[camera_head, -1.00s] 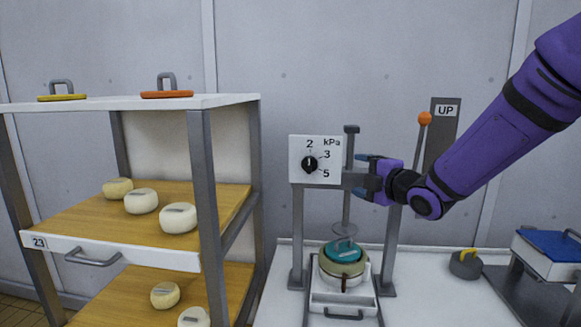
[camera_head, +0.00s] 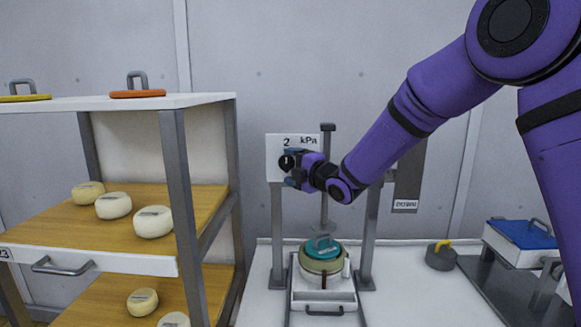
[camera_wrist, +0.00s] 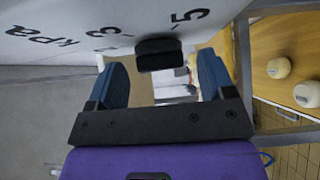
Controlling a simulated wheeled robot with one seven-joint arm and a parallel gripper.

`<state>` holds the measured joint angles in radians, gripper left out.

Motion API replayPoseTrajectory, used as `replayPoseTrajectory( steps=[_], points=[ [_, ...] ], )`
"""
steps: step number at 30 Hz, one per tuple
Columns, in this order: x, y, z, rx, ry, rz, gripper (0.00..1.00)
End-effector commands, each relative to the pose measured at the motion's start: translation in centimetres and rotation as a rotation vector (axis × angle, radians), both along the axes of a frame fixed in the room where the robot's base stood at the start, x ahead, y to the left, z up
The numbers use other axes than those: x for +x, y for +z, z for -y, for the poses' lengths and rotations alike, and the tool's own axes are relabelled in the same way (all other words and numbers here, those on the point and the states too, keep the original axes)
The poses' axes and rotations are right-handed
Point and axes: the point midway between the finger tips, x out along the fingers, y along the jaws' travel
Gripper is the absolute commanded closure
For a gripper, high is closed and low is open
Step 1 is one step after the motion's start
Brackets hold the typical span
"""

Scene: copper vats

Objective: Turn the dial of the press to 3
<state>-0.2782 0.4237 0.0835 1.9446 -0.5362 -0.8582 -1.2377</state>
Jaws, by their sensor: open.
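The press (camera_head: 277,225) stands on a white bench with a white dial plate (camera_head: 275,143) at its top, marked kPa. The black dial (camera_head: 286,161) has a white mark that looks upright, toward the 2. My gripper (camera_head: 293,168) is open at the plate, its blue fingers around or just before the dial; it hides the 3 and 5 in the head view. In the wrist view the black dial knob (camera_wrist: 160,53) lies between and slightly beyond the fingertips (camera_wrist: 163,75), with no clear contact. The numbers 3 and 5 show on the plate there.
A round cheese mould with a teal lid (camera_head: 322,249) sits under the press. A shelf rack (camera_head: 180,200) with several cheeses stands close on the left. A grey weight (camera_head: 441,256) and a blue-lidded box (camera_head: 522,236) are to the right. My arm covers the lever area.

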Motion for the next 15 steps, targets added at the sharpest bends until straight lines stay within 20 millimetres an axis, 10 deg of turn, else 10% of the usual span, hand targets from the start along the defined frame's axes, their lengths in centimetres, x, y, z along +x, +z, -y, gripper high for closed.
replayPoseTrajectory(
  steps=[11, 15],
  points=[
    [0.46, -0.03, -0.46, 0.000, 0.000, -0.001, 0.24],
    [0.45, -0.02, -0.45, 0.000, 0.000, -0.001, 0.52]
  ],
)
